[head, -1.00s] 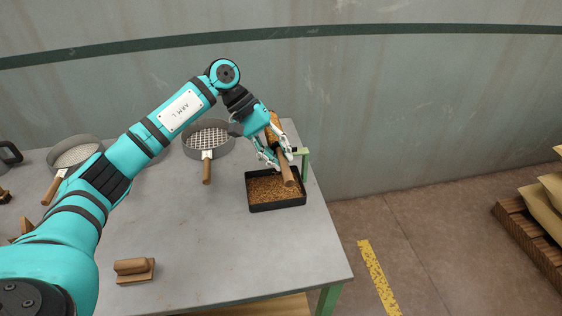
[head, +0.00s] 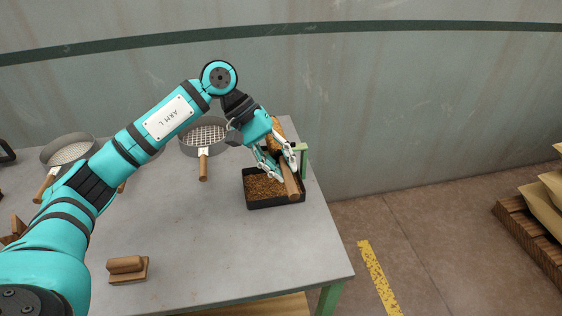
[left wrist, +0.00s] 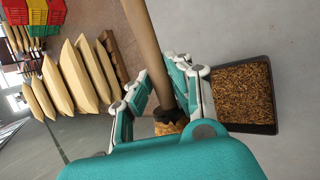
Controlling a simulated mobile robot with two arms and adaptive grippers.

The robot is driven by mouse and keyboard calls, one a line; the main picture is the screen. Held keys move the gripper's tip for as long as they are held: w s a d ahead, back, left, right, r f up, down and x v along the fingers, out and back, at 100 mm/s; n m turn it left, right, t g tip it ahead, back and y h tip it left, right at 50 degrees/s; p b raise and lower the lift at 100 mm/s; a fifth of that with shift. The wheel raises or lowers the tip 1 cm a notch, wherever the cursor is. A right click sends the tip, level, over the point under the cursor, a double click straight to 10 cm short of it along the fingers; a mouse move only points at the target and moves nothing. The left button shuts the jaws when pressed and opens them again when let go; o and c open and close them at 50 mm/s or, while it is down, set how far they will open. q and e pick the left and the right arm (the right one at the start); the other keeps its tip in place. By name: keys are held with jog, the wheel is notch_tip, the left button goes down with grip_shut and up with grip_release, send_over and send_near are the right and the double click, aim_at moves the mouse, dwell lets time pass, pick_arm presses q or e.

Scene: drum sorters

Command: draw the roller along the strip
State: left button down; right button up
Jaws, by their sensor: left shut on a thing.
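My left gripper (head: 281,166) is shut on a long wooden rod with a golden, rough-looking part at its far end, which I take to be the roller (head: 292,187). In the left wrist view the roller (left wrist: 158,45) runs between the fingers, with a dark collar near the golden part. In the head view it slants over the right side of a black tray (head: 270,206) of brown grain; I cannot tell whether they touch. I cannot make out the strip; the arm and roller hide part of the table's right edge. My right gripper is not in view.
A green bracket (head: 304,161) stands at the table's right edge, close beside the roller. Mesh sieves (head: 203,135) with wooden handles stand at the back. A wooden block with a grip (head: 127,268) lies front left. The middle of the table (head: 190,225) is clear.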

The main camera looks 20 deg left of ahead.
aim_at(287, 180)
pick_arm(q)
jog(key=shift+s+d+f, duration=0.15)
jog(key=shift+s+d, duration=0.15)
jog(key=shift+s, duration=0.2)
jog(key=shift+s+d+b, duration=0.1)
jog(key=shift+s+b, duration=0.1)
jog(key=shift+b, duration=0.1)
jog(key=shift+s+d+b, duration=0.35)
jog(key=shift+s+b, duration=0.1)
jog(key=shift+s, duration=0.15)
jog(key=shift+s+d+b, duration=0.4)
jog(key=shift+s+d, duration=0.1)
jog(key=shift+s, duration=0.2)
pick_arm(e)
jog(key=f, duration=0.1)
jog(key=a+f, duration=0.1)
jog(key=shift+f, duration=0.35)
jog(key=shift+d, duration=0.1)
pick_arm(q)
jog(key=shift+r, duration=0.2)
